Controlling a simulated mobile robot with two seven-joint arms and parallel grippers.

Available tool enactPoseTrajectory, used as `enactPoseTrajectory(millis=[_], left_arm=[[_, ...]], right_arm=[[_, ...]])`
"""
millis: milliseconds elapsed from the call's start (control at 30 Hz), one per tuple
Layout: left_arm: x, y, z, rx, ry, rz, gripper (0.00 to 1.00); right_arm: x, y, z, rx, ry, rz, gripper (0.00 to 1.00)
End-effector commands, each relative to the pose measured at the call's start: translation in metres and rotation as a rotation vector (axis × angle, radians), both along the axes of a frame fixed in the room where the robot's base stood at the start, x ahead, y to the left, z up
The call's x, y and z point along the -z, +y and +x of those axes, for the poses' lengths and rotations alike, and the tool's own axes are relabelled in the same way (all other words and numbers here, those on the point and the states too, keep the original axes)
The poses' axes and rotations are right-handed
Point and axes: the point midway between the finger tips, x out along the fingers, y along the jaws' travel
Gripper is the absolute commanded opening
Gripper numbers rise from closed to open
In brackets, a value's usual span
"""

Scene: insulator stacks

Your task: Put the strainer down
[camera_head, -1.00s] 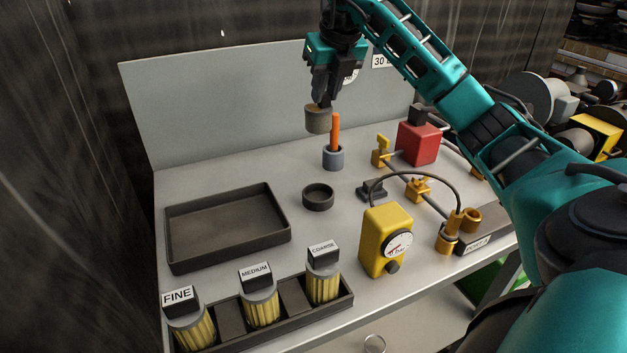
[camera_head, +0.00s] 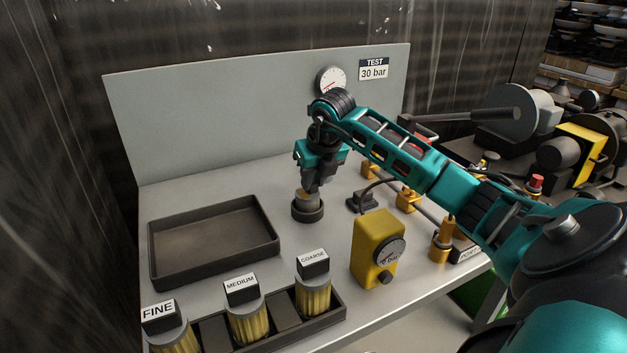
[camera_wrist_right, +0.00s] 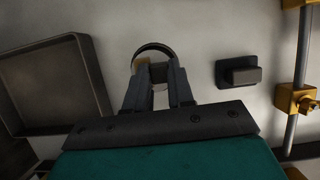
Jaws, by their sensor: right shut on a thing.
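The strainer (camera_head: 306,199) is a small grey-brown cylinder, gripped at its top by my right gripper (camera_head: 313,185). It is upright at the dark round ring (camera_head: 308,212) on the bench, its lower part hidden by the ring's rim. I cannot tell whether it touches the bottom. In the right wrist view the gripper's fingers (camera_wrist_right: 160,76) close around the strainer (camera_wrist_right: 158,71), and the ring's far rim (camera_wrist_right: 153,47) shows as an arc beyond it. My left gripper is not in view.
An empty dark tray (camera_head: 157,265) lies left of the ring. A rack with the FINE, MEDIUM and COARSE filters (camera_head: 313,293) stands in front. A yellow gauge box (camera_head: 372,260) is at the front right, with a dark block (camera_head: 362,203) behind it.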

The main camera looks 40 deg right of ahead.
Motion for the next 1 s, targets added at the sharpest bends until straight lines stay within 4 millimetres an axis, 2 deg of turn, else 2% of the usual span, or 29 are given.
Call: enactPoseTrajectory(millis=[367,400,600,633,867,1000], left_arm=[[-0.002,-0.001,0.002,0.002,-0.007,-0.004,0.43],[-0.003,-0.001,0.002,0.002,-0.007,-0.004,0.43],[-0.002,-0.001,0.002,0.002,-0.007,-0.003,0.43],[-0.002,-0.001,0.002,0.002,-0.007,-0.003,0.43],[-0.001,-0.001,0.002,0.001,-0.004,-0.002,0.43],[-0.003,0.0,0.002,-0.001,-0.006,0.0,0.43]], right_arm=[[0.006,0.0,0.0,0.0,-0.002,-0.001,0.0],[0.005,0.0,0.0,0.0,-0.002,-0.001,0.26],[0.005,0.0,0.0,0.0,-0.001,0.001,0.46],[0.005,0.0,0.0,0.0,-0.001,0.001,0.48],[0.004,0.0,0.0,0.0,-0.002,0.0,0.48],[-0.006,0.001,-0.002,-0.002,-0.004,-0.002,0.48]])
